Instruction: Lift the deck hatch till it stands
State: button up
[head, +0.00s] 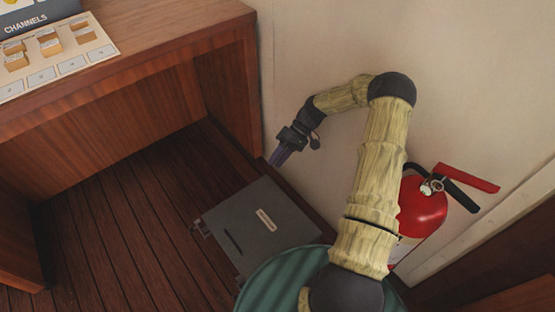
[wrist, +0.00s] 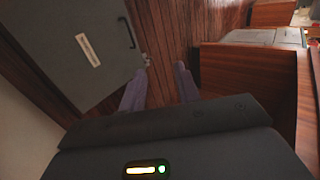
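The grey deck hatch (head: 285,222) appears to lie flat in the wooden floor, with a light label and a dark handle (head: 232,242) on its top. Small metal fittings (head: 197,228) show at its left corner. In the wrist view the hatch (wrist: 60,55) fills the upper left, with its handle (wrist: 128,32) near its right edge. My gripper (head: 277,157) is above the floor beyond the hatch's far edge, near the wall. In the wrist view my gripper (wrist: 160,88) has its two purple fingers apart with nothing between them, clear of the handle.
A wooden desk (head: 185,50) with a channels board (head: 60,45) stands at left. A red fire extinguisher (head: 422,208) is by the pale wall (head: 310,40) at right. Bare plank floor (head: 110,215) lies left of the hatch.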

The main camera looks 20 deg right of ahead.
jog(key=s+a+r+m+t+h, duration=0.25)
jog(key=s+r+h, duration=0.25)
jog(key=s+r, duration=0.4)
jog(key=s+a+r+m+t+h, duration=0.2)
jog(key=s+r+t+h, duration=0.2)
jog(key=s+r, duration=0.5)
notch_tip(320, 180, up, 34)
jog(key=p, duration=3.3)
jog(key=shift+d+p, duration=0.25)
jog(key=shift+p, duration=0.15)
jog(key=shift+s, duration=0.1)
grip_shut()
